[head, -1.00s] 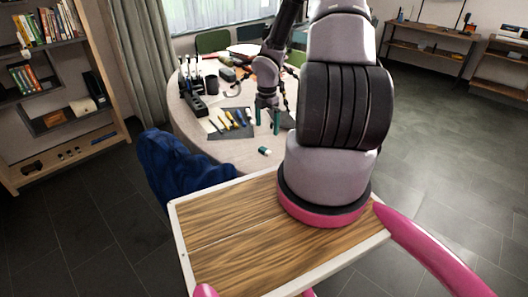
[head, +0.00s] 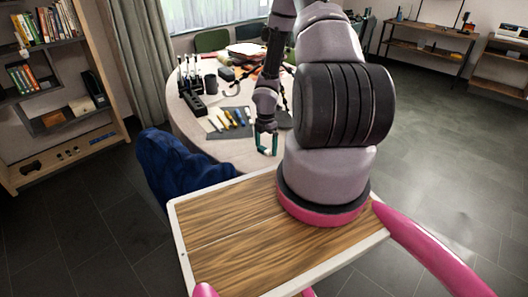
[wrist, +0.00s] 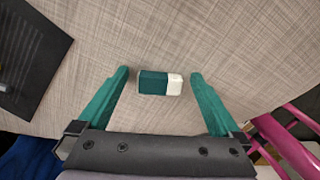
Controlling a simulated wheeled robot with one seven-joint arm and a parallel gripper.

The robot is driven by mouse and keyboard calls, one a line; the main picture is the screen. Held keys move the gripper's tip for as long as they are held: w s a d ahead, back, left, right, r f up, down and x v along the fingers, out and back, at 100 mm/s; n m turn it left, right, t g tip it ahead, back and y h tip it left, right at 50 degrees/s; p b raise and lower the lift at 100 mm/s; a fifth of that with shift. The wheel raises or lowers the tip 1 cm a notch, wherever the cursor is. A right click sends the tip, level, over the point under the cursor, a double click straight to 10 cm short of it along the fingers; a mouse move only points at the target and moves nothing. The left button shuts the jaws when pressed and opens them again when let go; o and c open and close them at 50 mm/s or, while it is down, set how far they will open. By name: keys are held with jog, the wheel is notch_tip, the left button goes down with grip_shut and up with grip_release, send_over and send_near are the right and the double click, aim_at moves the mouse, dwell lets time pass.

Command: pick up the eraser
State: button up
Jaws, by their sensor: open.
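The eraser (wrist: 160,83) is a small block with a teal-green sleeve and a white end. It lies on the round wooden table (head: 215,149) near its front edge. In the wrist view it sits between and slightly beyond the tips of my gripper (wrist: 160,74), with a gap on each side. My gripper is open with two green fingers and holds nothing.
A dark mat (head: 229,122) with several tools lies left of my gripper; its edge shows in the wrist view (wrist: 30,60). A black organizer (head: 195,102) stands farther back. A blue cloth-covered chair (head: 170,170) is at the table's front left. The table around the eraser is clear.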

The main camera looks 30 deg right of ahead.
jog(key=shift+c, duration=0.3)
jog(key=c, duration=1.4)
notch_tip(320, 180, up, 10)
